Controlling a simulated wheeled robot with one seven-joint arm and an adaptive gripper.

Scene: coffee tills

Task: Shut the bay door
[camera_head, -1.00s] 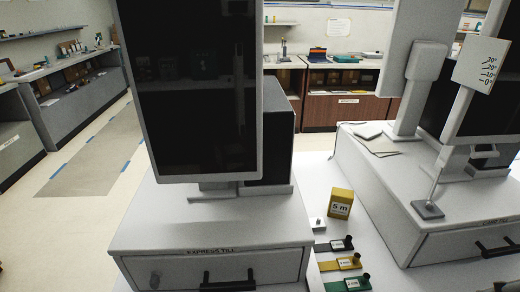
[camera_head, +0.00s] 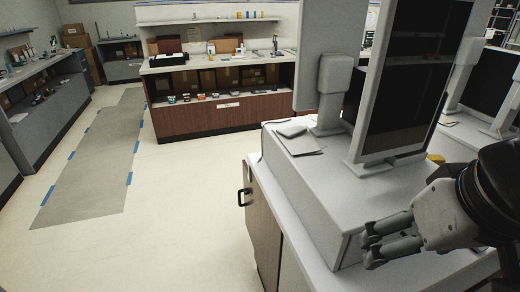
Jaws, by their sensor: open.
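My gripper (camera_head: 371,250) is open and empty at the lower right, over the counter top in the picture.
A till housing (camera_head: 345,215) with a dark screen (camera_head: 415,80) fills the near counter. Open floor (camera_head: 180,215) lies to the left, with a grey mat (camera_head: 90,160) edged by blue tape. A brown-fronted counter (camera_head: 215,117) stands at the back.

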